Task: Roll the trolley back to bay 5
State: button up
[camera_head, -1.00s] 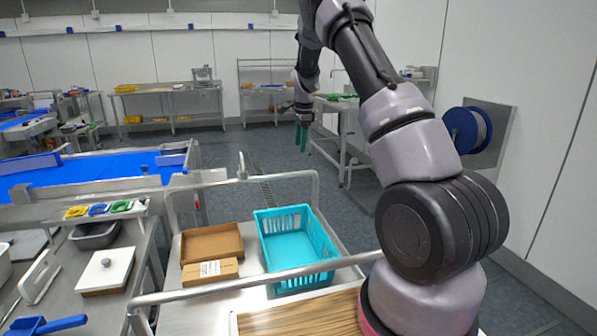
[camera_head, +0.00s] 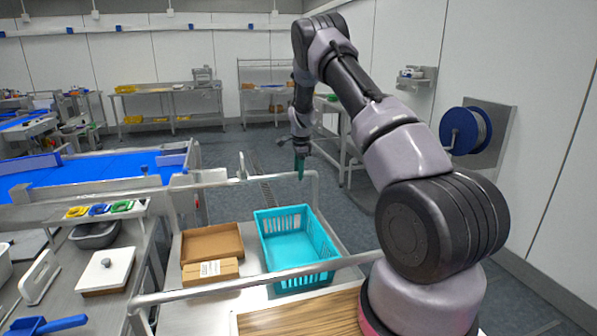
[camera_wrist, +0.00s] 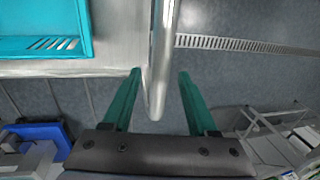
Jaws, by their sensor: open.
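The trolley (camera_head: 205,318) is a steel cart with tubular rails. Its far rail (camera_head: 240,182) stands up at the end away from me. My gripper (camera_head: 300,172) has green fingers and is open above the right part of this rail. In the wrist view the steel tube (camera_wrist: 163,45) runs between the two open fingers of my gripper (camera_wrist: 160,75). I cannot tell whether either finger touches it. No bay number can be read.
The trolley carries a teal basket (camera_head: 325,268), an open cardboard box (camera_head: 240,254) and a smaller carton (camera_head: 209,271). A steel bench with a blue belt (camera_head: 80,178) is at left. Open floor with a drain grate (camera_head: 266,192) lies beyond.

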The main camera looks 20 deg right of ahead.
grip_shut()
dwell(1.4)
